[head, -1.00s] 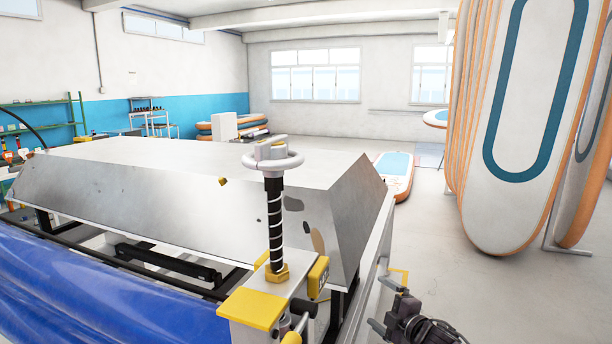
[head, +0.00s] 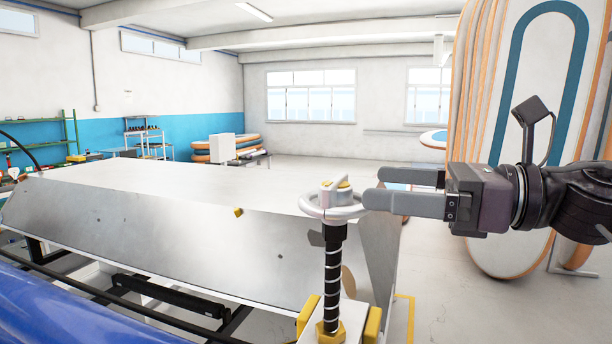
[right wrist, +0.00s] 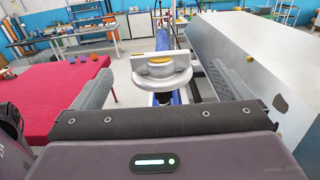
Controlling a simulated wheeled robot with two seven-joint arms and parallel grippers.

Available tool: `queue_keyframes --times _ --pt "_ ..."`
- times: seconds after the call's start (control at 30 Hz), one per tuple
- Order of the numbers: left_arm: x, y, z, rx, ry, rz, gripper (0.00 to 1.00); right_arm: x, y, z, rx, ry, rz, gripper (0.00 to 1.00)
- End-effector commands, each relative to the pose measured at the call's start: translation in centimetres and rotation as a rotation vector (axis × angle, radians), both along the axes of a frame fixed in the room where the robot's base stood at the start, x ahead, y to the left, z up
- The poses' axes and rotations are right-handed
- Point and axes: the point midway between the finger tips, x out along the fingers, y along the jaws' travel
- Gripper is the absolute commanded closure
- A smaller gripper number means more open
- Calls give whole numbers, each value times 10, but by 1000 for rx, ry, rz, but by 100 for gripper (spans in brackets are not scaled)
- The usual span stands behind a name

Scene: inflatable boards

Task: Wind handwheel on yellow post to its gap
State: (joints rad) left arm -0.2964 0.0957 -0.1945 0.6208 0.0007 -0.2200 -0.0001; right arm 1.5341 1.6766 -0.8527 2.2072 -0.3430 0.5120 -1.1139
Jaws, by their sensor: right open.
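The pale grey handwheel (head: 333,204) sits level on top of a black threaded screw (head: 332,272) with white winding lines, which rises from the post with yellow parts (head: 326,335). My right gripper (head: 371,188) comes in from the right at the wheel's height. Its two fingers are apart, with their tips close to the wheel's right rim; contact is hard to tell. In the right wrist view the handwheel (right wrist: 160,73) lies ahead between the open fingers, its hub topped with a yellow mark. My left gripper is out of view.
A long sloped metal cover (head: 150,225) stands left of and behind the post. A blue roll (head: 60,315) lies at the lower left. Inflatable boards (head: 480,110) stand upright at the right, behind my arm. A red-covered table (right wrist: 55,95) shows in the right wrist view.

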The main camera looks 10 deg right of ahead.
Motion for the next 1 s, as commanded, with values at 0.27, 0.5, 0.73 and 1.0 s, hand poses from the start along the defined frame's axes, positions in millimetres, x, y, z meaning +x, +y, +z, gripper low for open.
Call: queue_keyframes --times 0.27,0.5,0.73,1.0 --pt "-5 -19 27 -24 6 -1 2 16 30 6 -6 -4 7 2" --pt "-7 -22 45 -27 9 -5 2 35 57 4 -3 -5 4 2" --pt "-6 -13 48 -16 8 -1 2 41 64 1 -4 -6 1 2" --pt "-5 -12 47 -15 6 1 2 41 64 0 -4 -6 0 15"
